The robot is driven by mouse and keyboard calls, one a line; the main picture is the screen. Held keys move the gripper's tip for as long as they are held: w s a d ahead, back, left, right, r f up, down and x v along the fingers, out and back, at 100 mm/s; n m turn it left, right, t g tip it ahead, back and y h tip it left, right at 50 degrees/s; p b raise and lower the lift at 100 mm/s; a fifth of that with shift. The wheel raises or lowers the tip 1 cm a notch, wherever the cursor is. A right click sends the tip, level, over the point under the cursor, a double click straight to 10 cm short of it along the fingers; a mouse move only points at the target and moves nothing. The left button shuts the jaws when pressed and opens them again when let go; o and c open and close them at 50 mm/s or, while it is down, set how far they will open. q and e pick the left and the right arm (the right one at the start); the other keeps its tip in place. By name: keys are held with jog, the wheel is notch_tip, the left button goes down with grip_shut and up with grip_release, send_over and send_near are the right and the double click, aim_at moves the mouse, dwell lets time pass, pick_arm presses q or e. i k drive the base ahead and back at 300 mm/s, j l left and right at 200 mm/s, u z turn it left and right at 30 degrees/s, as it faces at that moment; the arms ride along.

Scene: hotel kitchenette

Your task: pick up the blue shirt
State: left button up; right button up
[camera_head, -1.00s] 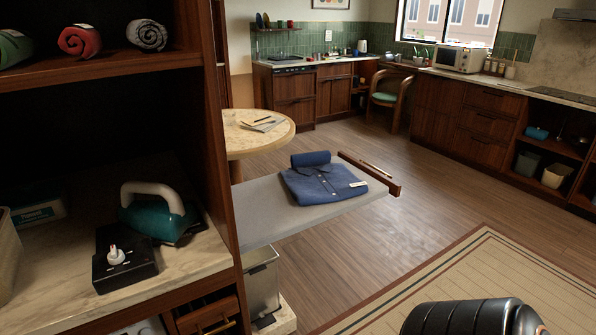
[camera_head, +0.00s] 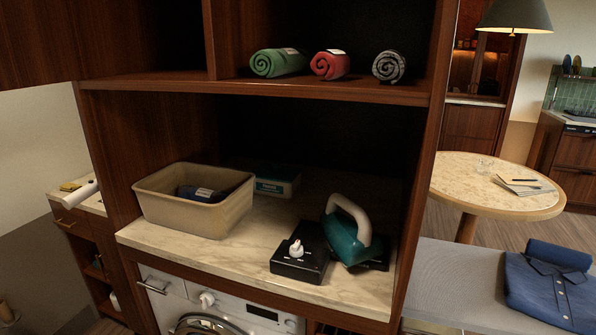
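The blue shirt (camera_head: 545,290) lies folded on the grey pull-out board (camera_head: 440,275) at the lower right, cut off by the right edge of the picture. Its collar end shows at the top, with buttons down the front. Neither of my grippers is in view, and nothing touches the visible part of the shirt.
A wooden cabinet left of the board holds a beige bin (camera_head: 190,205), a teal iron (camera_head: 348,238) and a black box with a white knob (camera_head: 300,256). Rolled towels (camera_head: 330,64) lie on the shelf above. A round table (camera_head: 490,185) stands behind the board.

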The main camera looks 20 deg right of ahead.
aim_at(548, 282)
jog(key=k+l+u, duration=0.15)
jog(key=l, duration=0.25)
jog(key=k+l+u, duration=0.15)
jog(key=l, duration=0.3)
jog(key=k+l, duration=0.2)
jog(key=l, duration=0.2)
jog(key=k+l+u, duration=0.1)
jog(key=l, duration=0.3)
jog(key=k+l, duration=0.55)
jog(key=l, duration=0.25)
jog(key=l+u, duration=0.05)
